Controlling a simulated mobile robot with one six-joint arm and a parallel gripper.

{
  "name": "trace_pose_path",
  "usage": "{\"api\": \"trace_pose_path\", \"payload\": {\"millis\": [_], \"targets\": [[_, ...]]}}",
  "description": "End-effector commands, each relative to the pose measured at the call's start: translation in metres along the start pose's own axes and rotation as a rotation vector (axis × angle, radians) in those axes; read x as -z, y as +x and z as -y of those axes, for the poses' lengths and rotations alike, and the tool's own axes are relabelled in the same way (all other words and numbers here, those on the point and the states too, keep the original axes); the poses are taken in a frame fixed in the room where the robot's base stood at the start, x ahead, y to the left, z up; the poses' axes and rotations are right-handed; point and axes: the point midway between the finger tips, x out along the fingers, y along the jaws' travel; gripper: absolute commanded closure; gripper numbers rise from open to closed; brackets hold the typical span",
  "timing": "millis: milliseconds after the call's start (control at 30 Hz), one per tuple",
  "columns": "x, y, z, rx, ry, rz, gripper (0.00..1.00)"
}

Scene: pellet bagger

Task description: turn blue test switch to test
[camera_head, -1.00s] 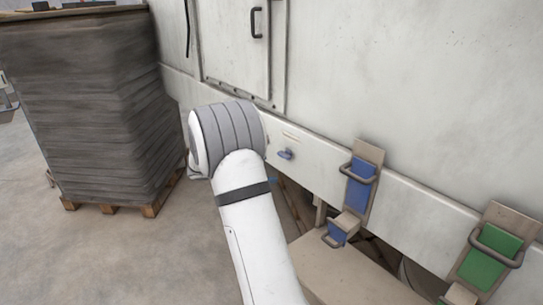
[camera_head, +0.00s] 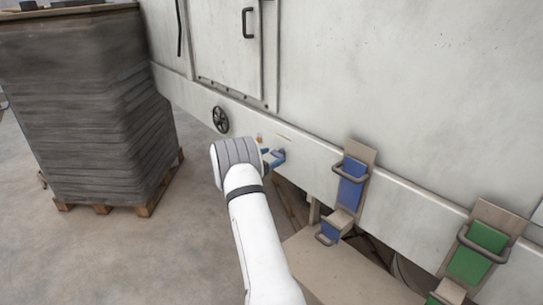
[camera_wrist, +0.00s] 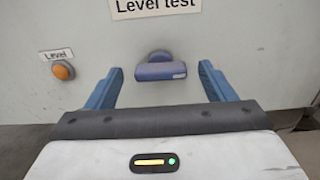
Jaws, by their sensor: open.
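The blue test switch (camera_wrist: 160,71) sits on the pale machine panel under a label reading "Level test" (camera_wrist: 156,6). Its bar handle lies roughly level across the picture. In the head view the switch (camera_head: 279,155) shows just beyond my wrist. My gripper (camera_wrist: 159,77) is open, with one blue finger on each side of the handle. Gaps show between the fingers and the handle ends, so I see no contact. In the head view my gripper (camera_head: 272,157) is mostly hidden by my arm.
An orange button (camera_wrist: 63,72) labelled "Level" is left of the switch. A black handwheel (camera_head: 220,119) is on the panel farther left. Blue (camera_head: 351,183) and green (camera_head: 480,251) handled parts stand to the right. A stack on a pallet (camera_head: 95,110) stands left on open floor.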

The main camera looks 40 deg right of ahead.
Motion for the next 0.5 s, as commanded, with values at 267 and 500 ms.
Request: {"api": "trace_pose_path", "payload": {"millis": [267,500], "targets": [[0.0003,0.0069,0.0001,0.0,0.0,-0.001,0.24],[0.0003,0.0063,-0.0001,-0.001,0.001,-0.001,0.36]]}}
